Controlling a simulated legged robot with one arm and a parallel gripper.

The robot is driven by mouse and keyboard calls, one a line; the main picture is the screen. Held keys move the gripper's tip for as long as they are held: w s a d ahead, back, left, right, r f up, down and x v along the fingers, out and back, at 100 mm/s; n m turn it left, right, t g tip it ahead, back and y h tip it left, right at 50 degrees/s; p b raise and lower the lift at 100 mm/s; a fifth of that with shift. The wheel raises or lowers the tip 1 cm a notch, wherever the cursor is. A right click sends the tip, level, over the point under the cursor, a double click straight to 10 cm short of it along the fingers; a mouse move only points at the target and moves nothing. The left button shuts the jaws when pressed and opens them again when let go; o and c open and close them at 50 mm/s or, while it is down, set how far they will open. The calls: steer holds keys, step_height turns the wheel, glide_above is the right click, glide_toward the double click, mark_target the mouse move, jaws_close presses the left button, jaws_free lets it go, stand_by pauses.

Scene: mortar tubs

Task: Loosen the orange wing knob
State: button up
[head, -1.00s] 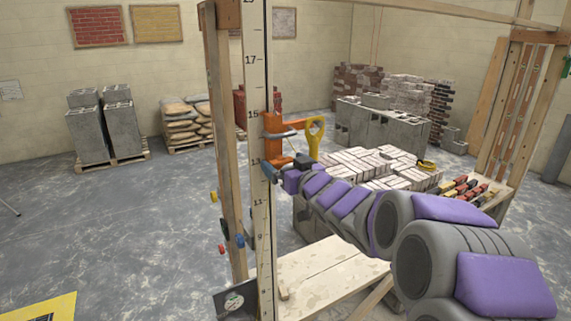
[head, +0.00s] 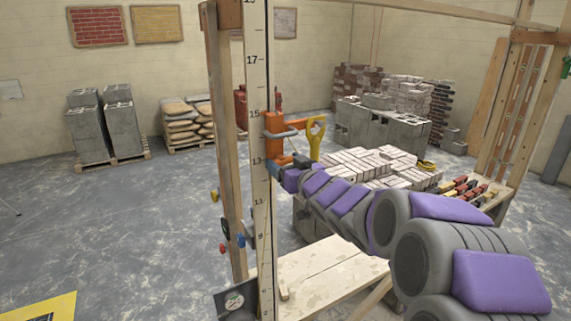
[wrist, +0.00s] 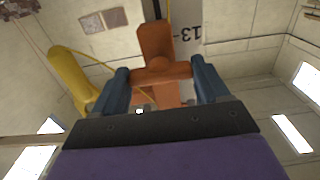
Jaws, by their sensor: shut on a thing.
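The orange wing knob (wrist: 157,72) shows in the wrist view between the two blue fingers of my gripper (wrist: 160,84). The fingers are shut on it, one on each side, and an orange lobe stands up beyond them. In the head view my gripper (head: 280,168) is beside the tall numbered pole (head: 262,215), just below the orange clamp body (head: 273,128). The knob itself is hard to make out there, behind my gripper. The pole also shows behind the knob in the wrist view (wrist: 187,25).
A yellow handle (head: 316,138) sticks out close to the right of the clamp; it also shows left of my fingers in the wrist view (wrist: 70,75). A timber post (head: 228,150) stands left of the pole. The left floor is open.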

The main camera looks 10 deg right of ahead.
steer(key=n+b, duration=0.1)
steer(key=n, duration=0.3)
steer(key=shift+n, duration=0.4)
steer(key=n+b, duration=0.2)
steer(key=n, duration=0.2)
steer(key=shift+f+n, duration=0.1)
steer(key=shift+n, duration=0.2)
steer(key=n+b, duration=0.2)
steer(key=n, duration=0.2)
steer(key=shift+f, duration=0.1)
steer(key=shift+a+n+b, duration=0.1)
steer(key=shift+n+b, duration=1)
steer(key=shift+n, duration=1.1)
steer(key=o, duration=1.1)
steer(key=shift+c, duration=0.2)
